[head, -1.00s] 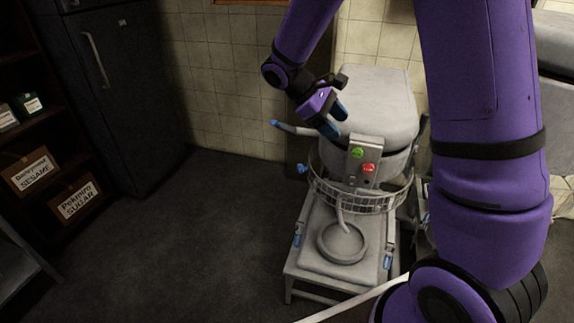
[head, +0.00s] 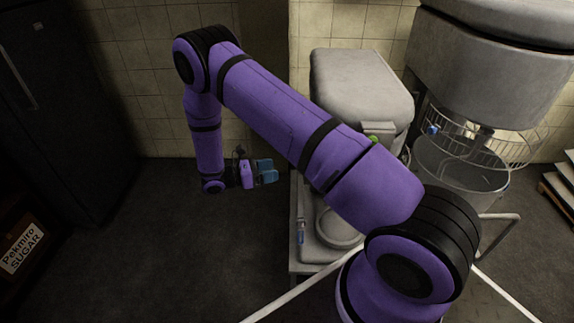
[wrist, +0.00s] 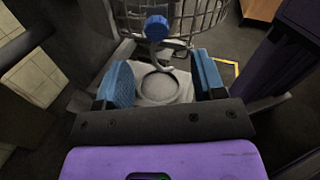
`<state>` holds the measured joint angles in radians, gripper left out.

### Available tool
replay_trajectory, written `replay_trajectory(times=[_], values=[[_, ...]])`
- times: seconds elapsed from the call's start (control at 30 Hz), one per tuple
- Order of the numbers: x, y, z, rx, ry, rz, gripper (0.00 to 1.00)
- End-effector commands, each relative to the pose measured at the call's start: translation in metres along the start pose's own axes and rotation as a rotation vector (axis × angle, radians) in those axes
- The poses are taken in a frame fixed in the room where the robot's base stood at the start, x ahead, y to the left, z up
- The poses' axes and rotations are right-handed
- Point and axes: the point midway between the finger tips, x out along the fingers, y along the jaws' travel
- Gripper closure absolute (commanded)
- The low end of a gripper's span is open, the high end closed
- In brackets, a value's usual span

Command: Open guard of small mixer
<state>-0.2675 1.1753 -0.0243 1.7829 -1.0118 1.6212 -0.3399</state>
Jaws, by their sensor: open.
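The small mixer (head: 355,85) is a grey machine with a rounded top, standing in the middle of the head view. My arm crosses in front of it and hides its guard there; only part of its green button shows. My gripper (head: 272,171) is open and empty, just left of the mixer in the head view, its blue fingers pointing right. In the wrist view, the wire guard (wrist: 195,18) is at the top, beyond my open gripper (wrist: 163,78). A blue knob (wrist: 156,28) stands in front of the guard, between and ahead of the fingers, apart from them.
A large mixer (head: 490,55) with its own wire guard (head: 480,140) stands close on the right. The floor (head: 170,250) between is clear.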

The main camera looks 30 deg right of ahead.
Motion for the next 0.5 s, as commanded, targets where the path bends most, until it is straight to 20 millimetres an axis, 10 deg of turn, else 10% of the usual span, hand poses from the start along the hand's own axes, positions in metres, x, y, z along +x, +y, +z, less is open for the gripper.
replay_trajectory(times=[0.5], values=[[0.047,0.002,-0.012,-0.025,-0.032,0.012,0.37]])
